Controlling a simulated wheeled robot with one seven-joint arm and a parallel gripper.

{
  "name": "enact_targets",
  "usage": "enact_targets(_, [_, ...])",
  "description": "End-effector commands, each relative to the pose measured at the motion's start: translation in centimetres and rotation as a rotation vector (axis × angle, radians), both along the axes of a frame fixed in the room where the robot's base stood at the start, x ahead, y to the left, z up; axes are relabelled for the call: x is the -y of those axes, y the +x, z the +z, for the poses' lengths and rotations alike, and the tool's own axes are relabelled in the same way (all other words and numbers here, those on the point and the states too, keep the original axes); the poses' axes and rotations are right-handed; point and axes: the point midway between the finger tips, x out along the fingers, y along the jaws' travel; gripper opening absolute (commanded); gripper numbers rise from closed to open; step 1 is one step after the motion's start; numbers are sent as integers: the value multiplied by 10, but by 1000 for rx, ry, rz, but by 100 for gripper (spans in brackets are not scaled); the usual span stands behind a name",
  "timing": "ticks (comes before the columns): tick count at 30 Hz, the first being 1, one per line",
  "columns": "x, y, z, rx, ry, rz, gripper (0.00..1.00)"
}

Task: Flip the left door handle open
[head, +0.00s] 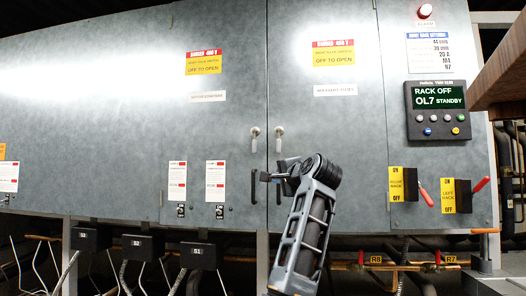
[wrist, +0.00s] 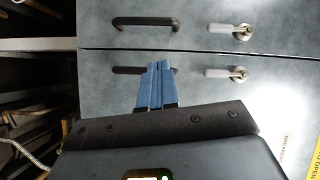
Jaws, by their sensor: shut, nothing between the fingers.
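The left door handle (head: 254,141) is a small pale lever on a round metal pivot, hanging down near the left door's right edge. In the wrist view, which is turned sideways, the left door handle (wrist: 219,28) is the upper of two white levers, pointing left from its pivot. My gripper (head: 266,176) is in front of the doors, below the handle. In the wrist view its blue fingers (wrist: 157,68) are together and empty. They overlap the right door's black pull bar (wrist: 128,70); I cannot tell whether they touch it. They are apart from the left handle.
The right door has a matching lever (head: 279,143). The left door's black pull bar (head: 255,187) is below its lever. A display panel (head: 437,109) and red-handled switches (head: 424,196) are at right. A brown board edge (head: 500,75) juts in at upper right.

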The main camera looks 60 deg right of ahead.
Motion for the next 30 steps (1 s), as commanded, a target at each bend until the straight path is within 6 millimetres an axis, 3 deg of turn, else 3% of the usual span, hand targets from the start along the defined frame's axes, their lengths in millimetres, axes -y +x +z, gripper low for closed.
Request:
enact_targets(1, [6,-7,26,40,28,5,0])
enact_targets(3, [11,-14,49,79,65,15,0])
enact_targets(9, [16,-28,87,141,128,41,0])
enact_targets(23, [18,-29,94,151,140,46,0])
enact_targets(30, [31,-9,95,149,140,46,0])
